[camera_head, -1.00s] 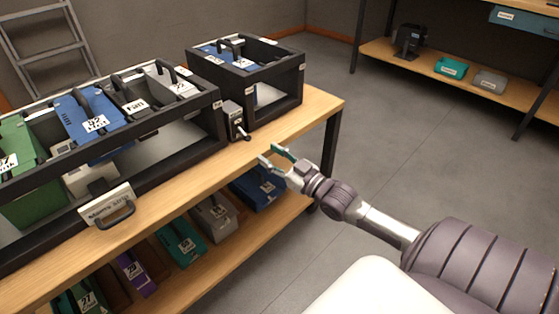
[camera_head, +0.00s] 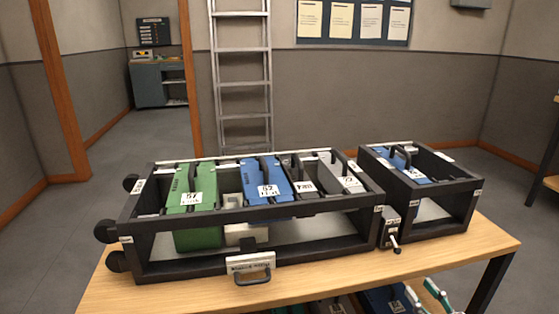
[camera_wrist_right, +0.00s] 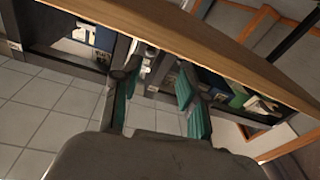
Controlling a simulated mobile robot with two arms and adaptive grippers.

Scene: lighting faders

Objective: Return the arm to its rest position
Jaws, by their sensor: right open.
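My right gripper (camera_head: 437,292) shows at the bottom right of the head view, just past the front edge of the wooden table (camera_head: 190,293). Only its teal-tipped end is in that picture. In the right wrist view its two teal-padded fingers (camera_wrist_right: 155,85) stand apart with nothing between them. The table edge (camera_wrist_right: 200,45) runs across the top of that view. My left gripper is in neither view.
A large black rack (camera_head: 310,250) holds green, blue and grey modules on the table. A smaller black rack (camera_head: 455,222) stands to its right, with a small lever box (camera_head: 389,228) between. More modules (camera_head: 385,300) lie on the shelf below.

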